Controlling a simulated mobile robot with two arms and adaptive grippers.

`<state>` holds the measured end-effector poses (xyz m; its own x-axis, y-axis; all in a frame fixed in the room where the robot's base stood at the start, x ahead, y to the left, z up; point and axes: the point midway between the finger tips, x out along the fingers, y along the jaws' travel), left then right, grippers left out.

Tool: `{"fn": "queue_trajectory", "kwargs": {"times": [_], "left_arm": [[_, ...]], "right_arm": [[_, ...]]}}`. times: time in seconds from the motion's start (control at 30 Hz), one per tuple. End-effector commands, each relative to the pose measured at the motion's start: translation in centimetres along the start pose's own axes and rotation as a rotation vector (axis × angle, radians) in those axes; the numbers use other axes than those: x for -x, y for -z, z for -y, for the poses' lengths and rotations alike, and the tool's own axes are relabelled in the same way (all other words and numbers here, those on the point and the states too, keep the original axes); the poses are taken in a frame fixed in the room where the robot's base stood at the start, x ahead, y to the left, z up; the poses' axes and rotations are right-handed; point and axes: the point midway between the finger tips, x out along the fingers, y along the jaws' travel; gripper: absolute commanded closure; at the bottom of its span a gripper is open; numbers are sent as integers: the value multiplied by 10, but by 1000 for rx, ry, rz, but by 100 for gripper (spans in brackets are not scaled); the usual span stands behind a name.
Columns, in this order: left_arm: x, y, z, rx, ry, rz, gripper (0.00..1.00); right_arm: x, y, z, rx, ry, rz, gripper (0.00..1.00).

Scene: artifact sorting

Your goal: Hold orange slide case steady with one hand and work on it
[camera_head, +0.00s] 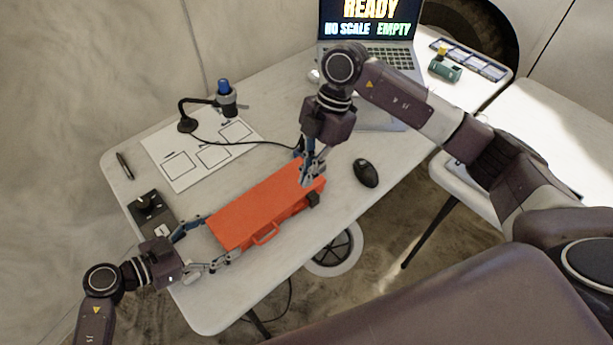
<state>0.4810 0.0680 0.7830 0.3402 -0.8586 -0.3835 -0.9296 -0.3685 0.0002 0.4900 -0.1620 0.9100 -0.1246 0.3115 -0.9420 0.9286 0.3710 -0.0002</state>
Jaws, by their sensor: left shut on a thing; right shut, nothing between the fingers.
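The orange slide case (262,209) lies on the white table, long and boxy, with a handle on its front side and a dark part at its right end. Its lid looks closed or nearly so; I cannot tell which. My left gripper (209,246) has its fingers on either side of the case's left end and is shut on it. My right gripper (308,182) is over the case's right end, fingers shut and empty, pointing down at or just above the top. I cannot tell whether it touches. The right gripper hides part of that end.
A black mouse (366,173) lies right of the case. A white sheet with outlined boxes (183,168), a microscope-like device on a bent arm (227,99), a pen (125,166) and a black control box (150,210) are left. A laptop (372,40) and a green item (444,68) stand behind.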

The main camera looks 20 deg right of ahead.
Motion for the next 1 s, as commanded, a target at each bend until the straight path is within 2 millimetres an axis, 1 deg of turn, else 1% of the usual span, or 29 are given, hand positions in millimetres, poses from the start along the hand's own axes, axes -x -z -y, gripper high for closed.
{"fn": "queue_trajectory", "kwargs": {"times": [0.13,0.17,0.33,0.6,0.73,0.87,1.0], "left_arm": [[-1,0,0,-2,0,1,67],[-1,0,0,-2,0,1,19],[0,0,0,-1,0,0,0],[0,0,0,0,0,-1,0],[7,-1,0,0,0,2,0],[28,-2,0,-2,1,4,0],[58,-2,0,-2,0,5,0]], "right_arm": [[0,0,0,0,0,0,100],[0,0,0,0,0,0,100],[0,0,0,1,0,0,100],[-1,0,0,1,0,-1,100],[0,0,0,1,0,-1,100],[0,0,0,1,0,-1,100],[0,0,0,1,0,-1,100]]}}
